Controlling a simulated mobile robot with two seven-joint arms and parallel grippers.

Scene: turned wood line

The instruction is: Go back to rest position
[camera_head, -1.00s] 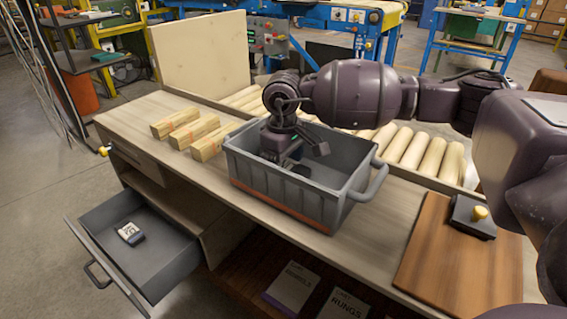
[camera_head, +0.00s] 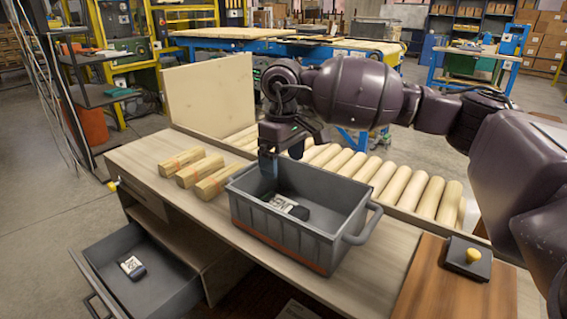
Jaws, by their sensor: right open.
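My right gripper (camera_head: 294,154) is open and empty, with its fingers apart, above the back left part of a grey tote (camera_head: 284,236). A small dark device with a white label (camera_head: 288,207) lies on the tote's floor, clear of the fingers. The right arm reaches in from the right of the picture. My left gripper is not in view.
The tote stands on a wooden bench (camera_head: 225,222). Wooden blocks (camera_head: 190,168) lie left of it and rollers or dowels (camera_head: 392,186) behind it. An open drawer (camera_head: 150,290) holds a similar device (camera_head: 132,267). A board with a yellow-knobbed box (camera_head: 465,260) is at right.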

